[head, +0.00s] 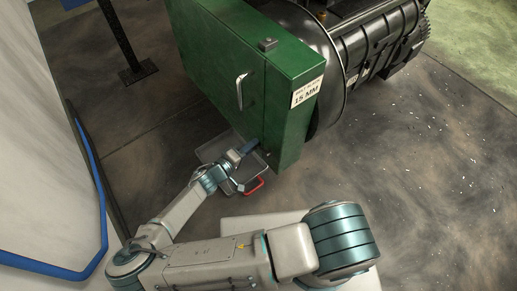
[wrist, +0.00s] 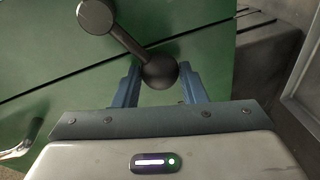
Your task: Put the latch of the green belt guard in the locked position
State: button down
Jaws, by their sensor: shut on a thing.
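The green belt guard (head: 222,62) is a tall box with a silver handle (head: 241,90) on its front and a label reading 15 MM. In the wrist view its green face (wrist: 50,50) is close, with a dark seam running diagonally across it. The latch (wrist: 128,42) is a dark lever with a round knob at each end, slanting across the seam. My gripper (wrist: 161,76) is shut on the lower-right knob, one blue finger on each side. In the head view my gripper (head: 250,147) is at the guard's lower front, and the latch cannot be made out there.
A grey tray (head: 212,150) and a red handle (head: 254,186) lie low beside my gripper. A black ribbed machine (head: 385,40) stands behind the guard. A wall with a blue rail (head: 95,180) is at the left. The floor at the right is open, with scattered white bits.

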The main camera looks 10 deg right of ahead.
jog(key=shift+w+a+r+m+t, duration=0.15)
jog(key=shift+r+m+t, duration=0.15)
jog(key=shift+r+m, duration=0.6)
jog(key=shift+w+a+r+m+t, duration=0.15)
jog(key=shift+r+m+t, duration=0.15)
jog(key=shift+r+m, duration=0.6)
jog(key=shift+d+f+m, duration=0.1)
jog(key=shift+f+m, duration=0.1)
jog(key=shift+m, duration=0.1)
jog(key=c, duration=0.9)
grip_release()
jog(key=f+p+v, duration=0.1)
jog(key=p+v, duration=0.1)
jog(key=v, duration=1.1)
jog(key=shift+s+a+r, duration=0.25)
jog(key=shift+a+r, duration=0.1)
jog(key=shift+r, duration=0.2)
